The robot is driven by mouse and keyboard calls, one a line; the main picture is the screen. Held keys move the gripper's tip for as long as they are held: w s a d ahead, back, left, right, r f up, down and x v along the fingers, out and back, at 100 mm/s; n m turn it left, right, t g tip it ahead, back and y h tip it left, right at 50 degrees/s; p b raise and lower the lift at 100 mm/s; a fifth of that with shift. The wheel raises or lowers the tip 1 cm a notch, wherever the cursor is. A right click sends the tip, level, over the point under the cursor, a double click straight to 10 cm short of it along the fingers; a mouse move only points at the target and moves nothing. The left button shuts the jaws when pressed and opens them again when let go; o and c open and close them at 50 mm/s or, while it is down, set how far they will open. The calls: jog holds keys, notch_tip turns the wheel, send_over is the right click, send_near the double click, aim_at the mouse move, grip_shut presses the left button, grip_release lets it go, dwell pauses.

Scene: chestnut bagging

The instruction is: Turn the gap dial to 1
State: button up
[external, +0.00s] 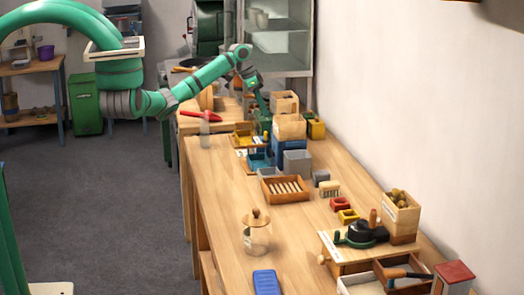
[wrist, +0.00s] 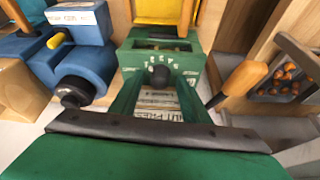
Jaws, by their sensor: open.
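In the wrist view, a green machine (wrist: 208,66) stands straight ahead with a printed label at its foot. Its gap dial is a black knob (wrist: 160,74) below an arc of white marks. The number it points to is too small to read. My gripper (wrist: 160,88) is open, its two green fingers reaching toward the machine, one on each side of the knob. I cannot tell whether they touch it. In the external view my gripper (external: 262,103) is low at the far part of the bench, and the dial cannot be made out.
A blue machine (wrist: 85,65) with a black knob and yellow lever stands close on the left. An orange-wood handle (wrist: 240,78) and a wooden box of chestnuts (wrist: 285,88) are on the right.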

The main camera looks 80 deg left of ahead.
jog(key=v, duration=1.1)
jog(key=w+a+r+n+t+y, duration=0.1)
jog(key=w+a+r+n+y, duration=0.1)
jog(key=w+r+n+y, duration=0.2)
jog(key=shift+w+r+n+y, duration=0.3)
jog(key=shift+w+r+n, duration=1.65)
jog(key=shift+r, duration=0.55)
jog(key=shift+a, duration=0.1)
